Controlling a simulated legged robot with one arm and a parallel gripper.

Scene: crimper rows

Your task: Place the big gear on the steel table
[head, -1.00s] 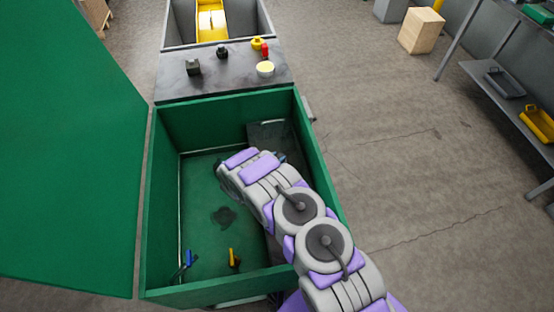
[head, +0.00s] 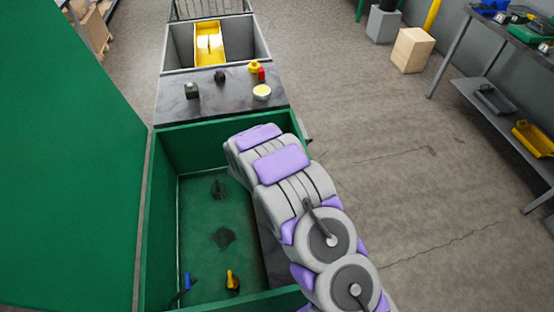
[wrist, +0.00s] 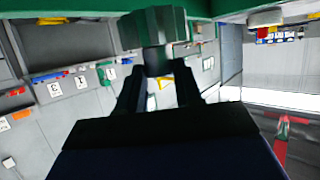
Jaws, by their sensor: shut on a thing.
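In the wrist view my gripper (wrist: 157,72) is shut on a dark green-grey, faceted piece with a short stem, seemingly the big gear (wrist: 154,28). In the head view my arm reaches over the green bin, and its forearm hides the gripper and the held piece. A grey table with shelves and thin legs (head: 448,62) stands at the right. A dark metal-looking top (head: 215,105) lies just beyond the bin. I cannot tell which of these is the steel table.
The green bin (head: 150,215) holds two dark shapes (head: 219,188), a yellow-handled item (head: 232,281) and a blue-handled item (head: 187,282). Several small items stand on the dark top. A wooden block (head: 411,50) is on the floor. Open floor lies between bin and table.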

